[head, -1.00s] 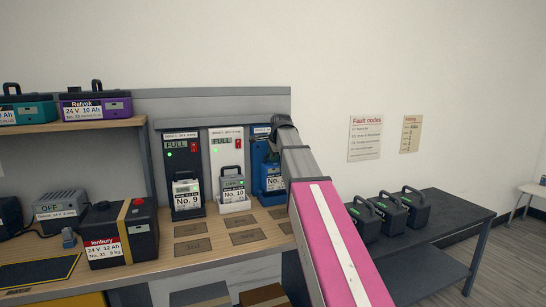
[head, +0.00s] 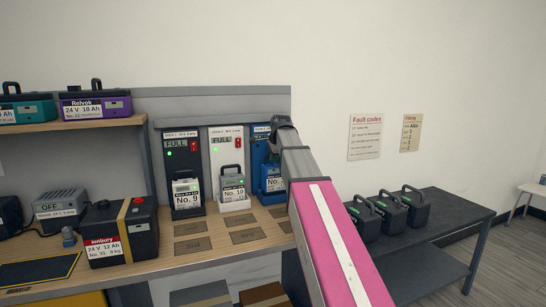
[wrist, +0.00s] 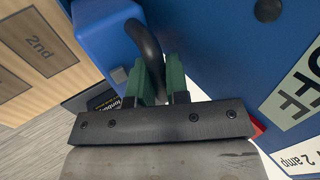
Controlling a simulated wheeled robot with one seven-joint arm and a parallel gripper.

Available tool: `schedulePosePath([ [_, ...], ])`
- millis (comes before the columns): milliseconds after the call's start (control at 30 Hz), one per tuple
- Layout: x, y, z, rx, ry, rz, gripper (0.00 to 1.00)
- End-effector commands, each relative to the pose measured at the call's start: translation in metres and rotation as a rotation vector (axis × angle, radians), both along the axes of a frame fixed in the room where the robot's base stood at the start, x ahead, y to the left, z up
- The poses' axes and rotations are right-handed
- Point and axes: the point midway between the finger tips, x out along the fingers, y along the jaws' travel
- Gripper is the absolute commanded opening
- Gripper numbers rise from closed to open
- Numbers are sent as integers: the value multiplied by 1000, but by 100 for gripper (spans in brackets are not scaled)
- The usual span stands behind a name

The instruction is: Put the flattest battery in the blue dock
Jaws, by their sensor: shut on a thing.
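The blue dock (head: 258,153) is the rightmost of three upright docks on the bench; my arm partly covers it. A blue battery (head: 272,182) with a "No." label stands at the foot of this dock, its number cut off by my arm. In the wrist view my gripper (wrist: 161,86) has its green fingers closed around a black handle (wrist: 142,40) on the blue battery. The dock's blue face with an "OFF" label (wrist: 296,88) is close beside it. My fingers are hidden in the head view. Whether the battery is fully seated cannot be told.
Battery No. 9 (head: 186,195) stands in the black dock and No. 10 (head: 233,187) in the white dock, both marked FULL. Several dark batteries (head: 390,213) stand on the right table. An Ionbury battery (head: 120,240) and a grey OFF unit (head: 60,209) are at left.

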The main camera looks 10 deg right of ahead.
Motion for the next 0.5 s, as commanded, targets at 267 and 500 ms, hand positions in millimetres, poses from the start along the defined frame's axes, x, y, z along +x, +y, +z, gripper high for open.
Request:
schedulePosePath([
  [267,1,0,-3,1,-3,0,0],
  [500,1,0,-6,1,-3,0,0],
])
